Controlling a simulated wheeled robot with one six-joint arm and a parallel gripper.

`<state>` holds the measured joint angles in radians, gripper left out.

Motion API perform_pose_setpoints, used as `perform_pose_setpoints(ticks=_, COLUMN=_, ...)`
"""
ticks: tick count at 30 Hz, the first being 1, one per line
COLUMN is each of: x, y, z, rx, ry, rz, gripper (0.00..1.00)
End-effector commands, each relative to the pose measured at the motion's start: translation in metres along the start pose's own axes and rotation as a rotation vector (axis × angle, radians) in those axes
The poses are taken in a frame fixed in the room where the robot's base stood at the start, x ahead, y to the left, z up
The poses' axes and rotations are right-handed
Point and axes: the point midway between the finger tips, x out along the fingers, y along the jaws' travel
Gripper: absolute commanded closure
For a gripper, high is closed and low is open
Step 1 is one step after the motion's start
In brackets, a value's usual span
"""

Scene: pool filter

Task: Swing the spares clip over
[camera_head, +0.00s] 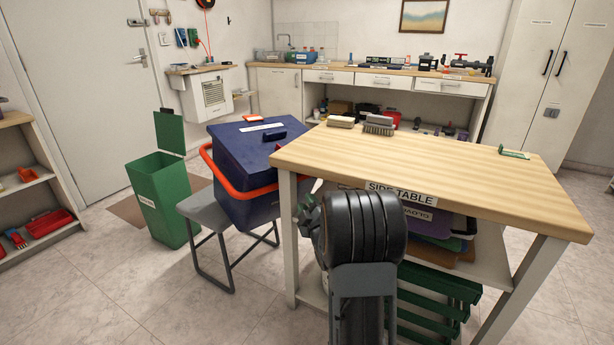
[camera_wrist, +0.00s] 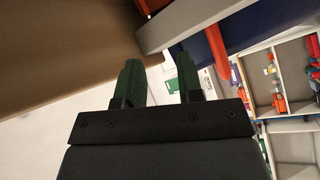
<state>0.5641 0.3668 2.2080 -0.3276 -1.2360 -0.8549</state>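A dark blue box (camera_head: 243,158) with a label on its lid sits on a grey folding stool (camera_head: 205,213), left of the side table. A thick orange-red bar (camera_head: 221,180) runs round its front and side; I cannot tell whether this bar is the spares clip. In the wrist view, an orange-red curved piece (camera_wrist: 217,50) and a blue surface (camera_wrist: 254,22) show beyond the fingers. My gripper (camera_wrist: 160,84) has two green fingers, parted, with nothing seen between them. It appears apart from the orange-red piece. In the head view my arm hides most of the gripper.
The side table (camera_head: 460,175) stands close on the right, with brushes (camera_head: 379,125) on top and a loaded shelf below. A green open bin (camera_head: 163,195) stands left of the stool. Shelves (camera_head: 30,195) line the left wall. Floor is clear at front left.

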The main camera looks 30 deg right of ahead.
Motion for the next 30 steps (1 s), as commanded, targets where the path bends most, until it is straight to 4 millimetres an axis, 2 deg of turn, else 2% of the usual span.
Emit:
perform_pose_setpoints(ticks=1, x=-0.003, y=0.004, z=0.012, rx=-0.04, ry=0.031, rz=0.056, gripper=0.66)
perform_pose_setpoints(ticks=6, x=-0.016, y=0.019, z=0.029, rx=-0.15, ry=0.13, rz=0.222, gripper=0.66)
perform_pose_setpoints(ticks=12, x=-0.028, y=0.027, z=0.039, rx=-0.213, ry=0.181, rz=0.327, gripper=0.66)
perform_pose_setpoints(ticks=16, x=-0.026, y=0.027, z=0.042, rx=-0.228, ry=0.194, rz=0.353, gripper=0.66)
perform_pose_setpoints(ticks=20, x=-0.011, y=0.024, z=0.043, rx=-0.231, ry=0.198, rz=0.36, gripper=0.66)
perform_pose_setpoints(ticks=30, x=0.06, y=0.008, z=0.049, rx=-0.228, ry=0.197, rz=0.358, gripper=0.66)
